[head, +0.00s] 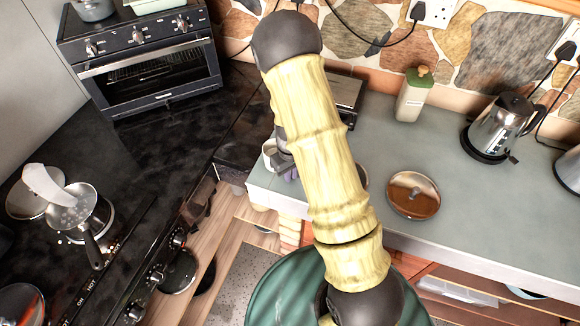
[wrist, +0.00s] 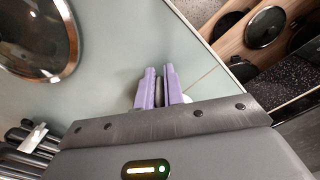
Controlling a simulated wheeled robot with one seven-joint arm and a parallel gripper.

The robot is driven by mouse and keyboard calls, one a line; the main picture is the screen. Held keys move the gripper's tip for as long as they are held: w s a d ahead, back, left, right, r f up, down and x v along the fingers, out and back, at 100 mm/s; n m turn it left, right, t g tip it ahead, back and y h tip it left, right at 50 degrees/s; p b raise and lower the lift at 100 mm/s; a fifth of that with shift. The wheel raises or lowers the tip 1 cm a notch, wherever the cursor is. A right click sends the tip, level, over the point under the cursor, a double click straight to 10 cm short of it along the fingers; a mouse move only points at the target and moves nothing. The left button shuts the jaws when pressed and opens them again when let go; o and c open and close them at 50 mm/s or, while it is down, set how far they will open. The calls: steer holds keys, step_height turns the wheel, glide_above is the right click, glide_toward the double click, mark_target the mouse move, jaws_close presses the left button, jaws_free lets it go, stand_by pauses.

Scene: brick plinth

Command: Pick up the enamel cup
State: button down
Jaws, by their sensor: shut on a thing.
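The enamel cup (head: 268,151) is a small white cup at the counter's left end in the head view, partly hidden behind my arm and gripper. My gripper (head: 289,173) has purple fingers and is shut on the cup. In the wrist view my gripper (wrist: 158,92) has its two purple fingers close together with a dark strip between them. Only a small white patch of the cup (wrist: 187,99) shows beside the right finger. Whether the cup touches the counter cannot be told.
The grey counter (head: 460,215) holds a round brown-topped dish (head: 413,195), a steel kettle (head: 499,127) and a green-topped bottle (head: 413,95). A black stove with a pot (head: 78,212) stands left, and a small oven (head: 150,72) behind. The counter's middle is fairly clear.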

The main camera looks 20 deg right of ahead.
steer(key=shift+r, duration=0.15)
steer(key=shift+r+b, duration=0.65)
steer(key=shift+r, duration=4.2)
steer(key=shift+w+p, duration=0.1)
steer(key=shift+p, duration=0.35)
